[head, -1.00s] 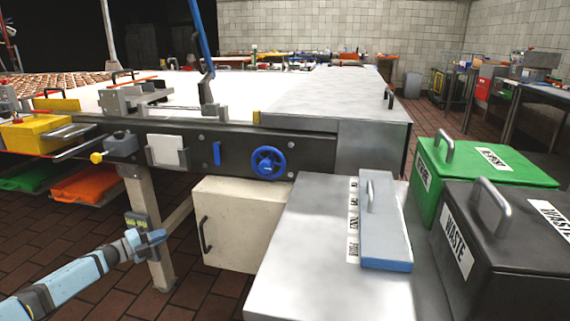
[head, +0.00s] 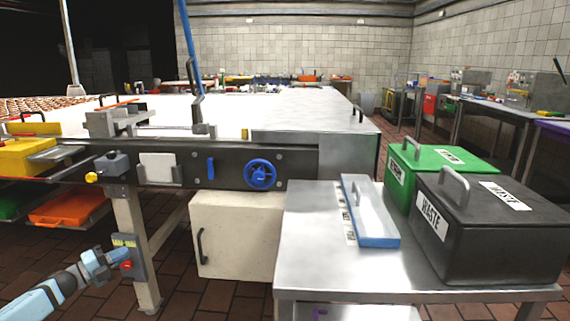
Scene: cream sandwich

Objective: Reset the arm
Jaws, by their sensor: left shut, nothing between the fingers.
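My left arm comes in from the lower left in the head view. Its gripper (head: 122,258) is shut and empty, with its tip beside the control box (head: 130,256) on the leg of the conveyor machine. The box carries a red button and yellow marks. I cannot tell whether the gripper touches it. My right arm and gripper are not in view.
A steel table (head: 325,264) at the right holds a blue-edged tray (head: 370,240), a green bin (head: 440,157) and a black waste bin (head: 500,238). The conveyor machine (head: 225,165) has a blue handwheel (head: 261,174). A cream cabinet (head: 238,237) stands below. Brick floor is open at lower left.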

